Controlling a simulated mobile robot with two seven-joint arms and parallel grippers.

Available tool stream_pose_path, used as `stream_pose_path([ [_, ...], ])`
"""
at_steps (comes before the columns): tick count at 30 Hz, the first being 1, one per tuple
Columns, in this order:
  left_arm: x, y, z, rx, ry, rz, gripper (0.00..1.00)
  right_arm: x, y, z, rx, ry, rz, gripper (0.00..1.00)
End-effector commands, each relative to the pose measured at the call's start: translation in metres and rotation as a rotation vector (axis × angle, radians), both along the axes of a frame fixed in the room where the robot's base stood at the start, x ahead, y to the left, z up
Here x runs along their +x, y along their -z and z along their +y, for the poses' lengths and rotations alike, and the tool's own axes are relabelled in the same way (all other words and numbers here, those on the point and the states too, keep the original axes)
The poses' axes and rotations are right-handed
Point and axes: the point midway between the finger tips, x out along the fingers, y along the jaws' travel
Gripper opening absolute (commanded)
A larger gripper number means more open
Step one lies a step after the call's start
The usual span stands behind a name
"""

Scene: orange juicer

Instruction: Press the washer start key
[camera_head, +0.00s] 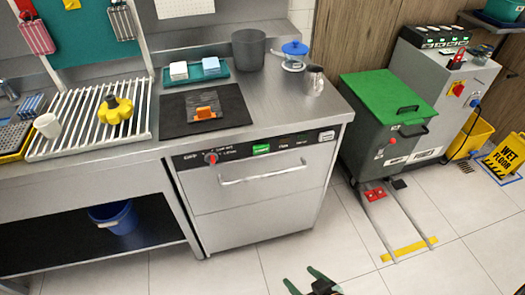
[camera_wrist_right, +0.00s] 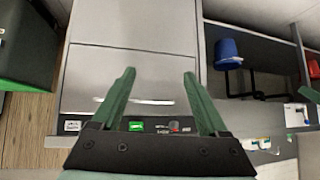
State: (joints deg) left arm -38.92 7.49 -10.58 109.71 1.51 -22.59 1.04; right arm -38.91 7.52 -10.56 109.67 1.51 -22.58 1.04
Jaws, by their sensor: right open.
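The washer (camera_head: 255,200) is a steel front-loading unit under the counter, with a bar handle (camera_head: 263,174) and a dark control strip along its top. The strip carries a red knob (camera_head: 211,158), a lit green key (camera_head: 261,149) and a white key (camera_head: 327,136) at the right end; the small lettering is hard to read. In the right wrist view the green key (camera_wrist_right: 136,126) shows between the finger bases. My right gripper (camera_head: 299,275) is open and empty, in front of the washer and apart from it. My left gripper is not in view.
A grey cart with a green lid (camera_head: 388,98) stands right of the washer. A yellow wet-floor sign (camera_head: 507,155) is at far right. A blue bucket (camera_head: 113,216) sits under the left counter. On top are a rack, a dark mat (camera_head: 176,118) and a grey pot (camera_head: 249,49). Floor before the washer is clear.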

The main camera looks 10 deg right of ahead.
Motion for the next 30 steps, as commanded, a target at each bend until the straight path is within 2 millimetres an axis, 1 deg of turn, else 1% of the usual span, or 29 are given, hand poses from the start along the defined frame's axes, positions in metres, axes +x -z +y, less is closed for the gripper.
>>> stream_pose_path([
  [1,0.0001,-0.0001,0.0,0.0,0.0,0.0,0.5,0.0,0.0,0.0,0.0,0.0,0.0,0.7],
  [2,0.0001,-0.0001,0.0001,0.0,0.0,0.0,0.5,0.0,0.0,-0.0001,0.0,0.0,0.0,0.67],
  [18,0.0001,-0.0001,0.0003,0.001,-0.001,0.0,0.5,0.0,0.0,-0.0001,0.0,0.0,0.0,0.06],
  [20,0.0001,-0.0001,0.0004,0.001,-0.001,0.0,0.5,0.0,0.0,-0.0001,0.0,0.0,0.0,0.0],
  [30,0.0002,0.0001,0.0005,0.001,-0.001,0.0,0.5,0.0,0.0,-0.0001,0.0,0.0,0.0,0.0],
])
